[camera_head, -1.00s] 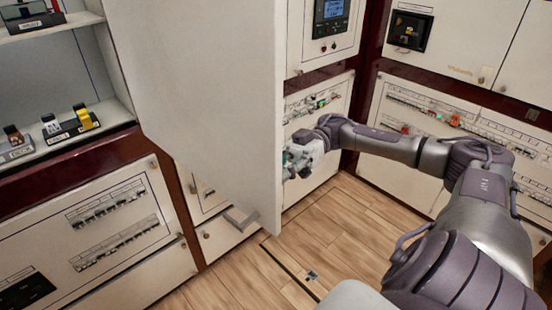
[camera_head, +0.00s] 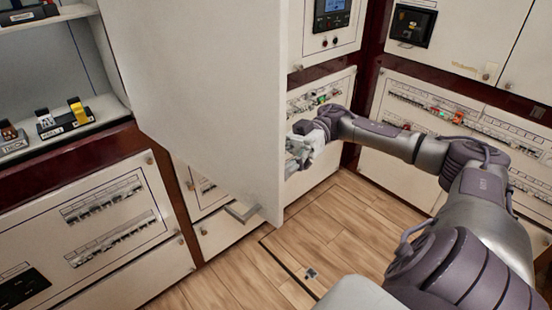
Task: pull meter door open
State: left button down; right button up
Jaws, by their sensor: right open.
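A large pale door (camera_head: 205,100) stands swung out from the cabinet, its free edge toward the middle of the view. My left gripper is not in view.
Shelves with small labelled devices (camera_head: 65,119) are at the upper left. Breaker panels (camera_head: 112,222) line the lower left and the right wall (camera_head: 450,118). A meter with a blue screen (camera_head: 331,14) is at the top.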

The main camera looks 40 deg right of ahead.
jog(key=d, duration=0.7)
jog(key=shift+w+d, duration=0.25)
jog(key=shift+w, duration=0.15)
